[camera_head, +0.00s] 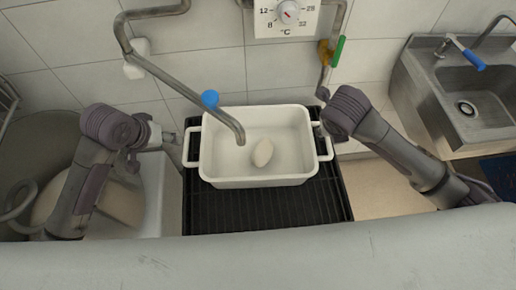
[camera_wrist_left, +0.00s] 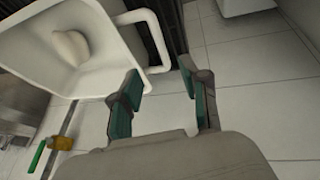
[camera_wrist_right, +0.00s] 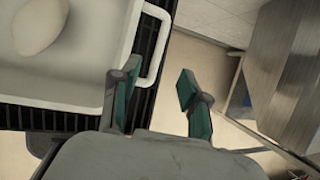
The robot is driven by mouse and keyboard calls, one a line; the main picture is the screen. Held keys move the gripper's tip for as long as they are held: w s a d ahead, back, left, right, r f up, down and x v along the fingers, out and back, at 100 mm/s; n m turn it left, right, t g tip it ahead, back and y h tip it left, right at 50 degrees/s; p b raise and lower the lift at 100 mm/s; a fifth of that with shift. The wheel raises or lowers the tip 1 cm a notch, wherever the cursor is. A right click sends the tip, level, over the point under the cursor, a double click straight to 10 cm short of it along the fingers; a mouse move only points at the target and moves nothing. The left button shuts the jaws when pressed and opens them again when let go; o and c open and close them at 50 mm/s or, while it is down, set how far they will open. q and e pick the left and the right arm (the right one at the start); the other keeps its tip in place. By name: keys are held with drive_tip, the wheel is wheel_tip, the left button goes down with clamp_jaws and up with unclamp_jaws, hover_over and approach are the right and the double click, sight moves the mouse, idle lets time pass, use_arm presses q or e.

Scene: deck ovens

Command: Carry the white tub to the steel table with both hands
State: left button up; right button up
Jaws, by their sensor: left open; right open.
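The white tub (camera_head: 258,182) stands upright on a black slatted rack, with a loop handle at each end. A pale oval lump (camera_head: 263,153) lies inside it. My left gripper (camera_head: 172,138) is open and empty, just outside the left handle (camera_head: 190,146). In the left wrist view that handle (camera_wrist_left: 152,38) lies just ahead of the fingers (camera_wrist_left: 160,92). My right gripper (camera_head: 320,122) is open near the right handle (camera_head: 327,148). In the right wrist view the handle (camera_wrist_right: 155,48) is just ahead of the fingers (camera_wrist_right: 155,85), nearer the left finger. I cannot identify the steel table.
A bent metal pipe (camera_head: 180,88) with a blue knob (camera_head: 210,99) reaches over the tub. The black rack (camera_head: 265,212) extends in front of the tub. A steel sink (camera_head: 465,100) stands at the right. A round steel bowl (camera_head: 40,150) is at the left. Bare floor (camera_head: 385,190) shows right of the rack.

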sight(185, 146)
use_arm(q)
drive_tip(key=x, duration=1.3)
drive_tip(key=shift+w, duration=0.1)
use_arm(e)
drive_tip(key=x, duration=1.3)
drive_tip(key=shift+w, duration=0.1)
use_arm(q)
clamp_jaws()
use_arm(e)
clamp_jaws()
drive_tip(key=shift+r, duration=0.1)
